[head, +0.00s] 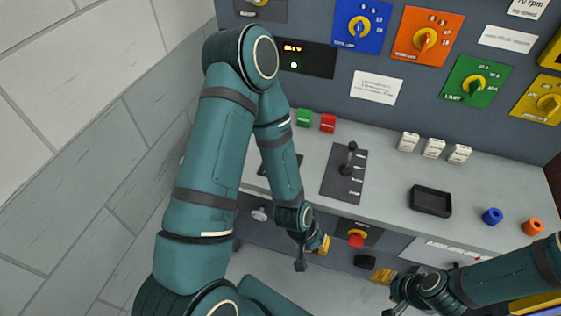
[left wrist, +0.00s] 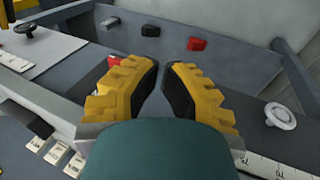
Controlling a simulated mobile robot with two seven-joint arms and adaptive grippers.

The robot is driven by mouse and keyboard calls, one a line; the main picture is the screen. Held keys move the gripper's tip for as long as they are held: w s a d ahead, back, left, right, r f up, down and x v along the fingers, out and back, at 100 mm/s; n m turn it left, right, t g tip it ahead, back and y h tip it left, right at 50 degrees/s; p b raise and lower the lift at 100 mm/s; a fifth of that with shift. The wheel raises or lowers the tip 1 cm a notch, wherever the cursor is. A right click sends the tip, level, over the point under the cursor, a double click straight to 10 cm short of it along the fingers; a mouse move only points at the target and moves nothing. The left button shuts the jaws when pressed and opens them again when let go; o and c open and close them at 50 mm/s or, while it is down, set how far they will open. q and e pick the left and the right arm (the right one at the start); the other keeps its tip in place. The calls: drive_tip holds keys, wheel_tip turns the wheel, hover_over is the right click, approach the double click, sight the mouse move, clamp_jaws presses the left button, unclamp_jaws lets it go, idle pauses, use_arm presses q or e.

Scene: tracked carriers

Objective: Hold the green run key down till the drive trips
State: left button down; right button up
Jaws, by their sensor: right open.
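A green key (head: 304,117) sits at the back left of the grey desk, beside a red key (head: 327,123). Neither key is touched by a gripper. The dark display (head: 305,58) above them shows small orange characters and a lit green dot. My left gripper (head: 321,245) is low in front of the desk edge, well below the green key. In the left wrist view its yellow fingers (left wrist: 163,72) stand apart with nothing between them. My right gripper (head: 382,277) is open, low in front of the desk, far from the key.
A black lever (head: 348,160) stands on a dark plate right of the keys. White switches (head: 434,148), a black tray (head: 431,201), a blue ring (head: 492,216) and an orange ring (head: 533,226) lie further right. A red knob (head: 357,240) is on the front face. A wall borders the left.

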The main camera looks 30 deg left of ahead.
use_arm(q)
drive_tip(key=w+a+r+n+t+y+p, duration=0.1)
drive_tip(key=w+a+r+n+y+p, duration=0.1)
drive_tip(key=a+n, duration=0.3)
drive_tip(key=w+a+r+n+t+y+p, duration=0.1)
drive_tip(key=w+a+r+n, duration=0.3)
drive_tip(key=n, duration=0.5)
drive_tip(key=w+a+r+n+t+y+p, duration=0.1)
drive_tip(key=w+a+r+n+y+p, duration=0.2)
drive_tip(key=a+n, duration=0.3)
drive_tip(key=shift+w+n+p, duration=0.4)
drive_tip(key=shift+w+p, duration=0.2)
drive_tip(key=shift+w, duration=0.25)
drive_tip(key=w+a+r+n+t+y, duration=0.1)
drive_tip(key=w+a+r+n+y, duration=0.3)
drive_tip(key=n, duration=0.9)
drive_tip(key=w+a+r, duration=0.1)
drive_tip(key=a+r, duration=0.2)
drive_tip(key=r, duration=0.2)
drive_tip(key=shift+w+a+n+y, duration=0.3)
drive_tip(key=shift+w+a+y, duration=0.05)
drive_tip(key=shift+y, duration=0.05)
use_arm(e)
wheel_tip(320, 180, up, 9)
drive_tip(key=shift+w+d+f, duration=0.15)
drive_tip(key=shift+w, duration=0.05)
